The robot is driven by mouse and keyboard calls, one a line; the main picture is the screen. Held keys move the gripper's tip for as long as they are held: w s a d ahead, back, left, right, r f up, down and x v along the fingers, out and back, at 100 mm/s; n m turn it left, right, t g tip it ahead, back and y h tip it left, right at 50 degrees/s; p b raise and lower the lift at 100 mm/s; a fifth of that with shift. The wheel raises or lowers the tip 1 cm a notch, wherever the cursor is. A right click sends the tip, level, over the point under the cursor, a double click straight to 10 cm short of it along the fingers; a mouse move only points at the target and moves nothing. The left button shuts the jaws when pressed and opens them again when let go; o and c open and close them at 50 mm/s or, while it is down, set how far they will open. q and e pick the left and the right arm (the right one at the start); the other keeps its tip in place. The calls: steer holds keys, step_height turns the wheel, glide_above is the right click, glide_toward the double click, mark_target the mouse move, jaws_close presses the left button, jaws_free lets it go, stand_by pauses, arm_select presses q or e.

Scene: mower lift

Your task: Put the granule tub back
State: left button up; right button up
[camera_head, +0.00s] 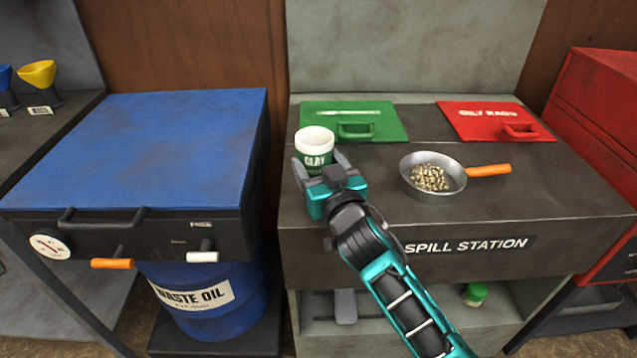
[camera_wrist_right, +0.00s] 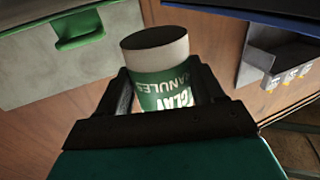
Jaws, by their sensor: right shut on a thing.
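The granule tub (camera_head: 315,143) is a white and green cylinder with "CLAY" lettering, upright near the left edge of the spill station top. My right gripper (camera_head: 322,170) is shut on it, with a finger on either side. In the right wrist view the tub (camera_wrist_right: 160,75) sits between the dark fingers of the gripper (camera_wrist_right: 165,95), its "CLAY GRANULES" label showing. The gripper hides the tub's base in the head view, so I cannot tell whether it touches the surface. My left gripper is not in view.
A green lid (camera_head: 375,113) and a red lid (camera_head: 487,115) lie at the back of the spill station (camera_head: 560,195). A metal pan (camera_head: 435,195) of granules with an orange handle stands right of the gripper. A blue cabinet (camera_head: 150,150) is at left, across a gap.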

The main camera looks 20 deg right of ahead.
step_height(320, 180, down, 3)
steer(key=shift+f+b, duration=0.1)
steer(key=shift+b, duration=0.4)
steer(key=shift+f, duration=0.2)
steer(key=shift+r, duration=0.1)
steer(key=shift+f, duration=0.2)
steer(key=o, duration=1.1)
steer(key=shift+c, duration=0.2)
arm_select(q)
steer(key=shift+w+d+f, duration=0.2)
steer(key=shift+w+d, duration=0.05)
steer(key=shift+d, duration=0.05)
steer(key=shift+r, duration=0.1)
arm_select(e)
steer(key=shift+r, duration=0.15)
